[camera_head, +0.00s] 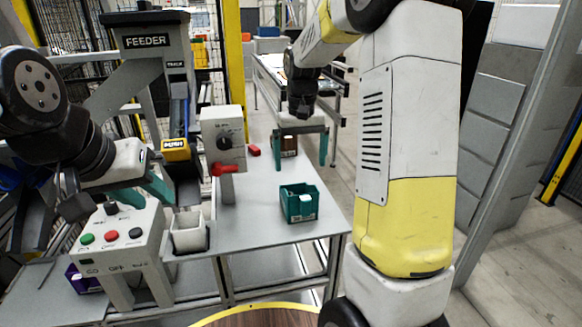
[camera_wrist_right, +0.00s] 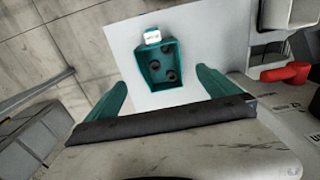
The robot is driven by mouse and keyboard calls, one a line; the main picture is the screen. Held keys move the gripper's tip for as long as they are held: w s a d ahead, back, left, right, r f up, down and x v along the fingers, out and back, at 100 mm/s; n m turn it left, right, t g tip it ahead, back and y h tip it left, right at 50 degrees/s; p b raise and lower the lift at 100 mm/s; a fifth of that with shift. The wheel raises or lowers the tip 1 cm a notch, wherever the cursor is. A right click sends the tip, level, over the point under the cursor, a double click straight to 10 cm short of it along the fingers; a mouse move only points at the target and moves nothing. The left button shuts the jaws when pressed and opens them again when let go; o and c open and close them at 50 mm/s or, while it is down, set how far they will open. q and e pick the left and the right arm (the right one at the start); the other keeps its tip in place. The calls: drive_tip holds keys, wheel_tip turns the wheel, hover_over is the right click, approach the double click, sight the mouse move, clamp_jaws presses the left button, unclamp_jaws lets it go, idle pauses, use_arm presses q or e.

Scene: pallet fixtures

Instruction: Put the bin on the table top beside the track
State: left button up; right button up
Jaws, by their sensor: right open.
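A teal bin (camera_head: 299,216) stands upright on the grey table top (camera_head: 265,225), right of the track. In the right wrist view the bin (camera_wrist_right: 172,92) holds several dark round pieces and has a white label on its edge. My right gripper (camera_head: 300,152) is open above the table, behind the bin in the head view. In its wrist view the open fingers (camera_wrist_right: 162,84) are spread wider than the bin, with nothing between them. The track (camera_head: 180,112) slopes down under the feeder, with a yellow bin (camera_head: 176,151) on it. My left gripper (camera_head: 140,190) is behind the button box; its opening is unclear.
A grey box with a dial (camera_head: 223,140) and a red handle (camera_head: 224,169) stands left of the teal bin. A button box (camera_head: 122,238) and a white bin (camera_head: 188,238) are at front left. A brown bin (camera_head: 290,146) is at the back. The table's right front is clear.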

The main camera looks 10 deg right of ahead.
drive_tip(key=s+a+r+t+y, duration=0.1)
drive_tip(key=s+r+t, duration=0.2)
drive_tip(key=s, duration=0.8)
drive_tip(key=s+a+r+t+y, duration=0.1)
drive_tip(key=s+r+t, duration=0.2)
drive_tip(key=s, duration=0.8)
wheel_tip(320, 180, up, 2)
drive_tip(key=shift+s+a+r, duration=0.15)
drive_tip(key=shift+s+a, duration=0.05)
drive_tip(key=shift+a, duration=0.05)
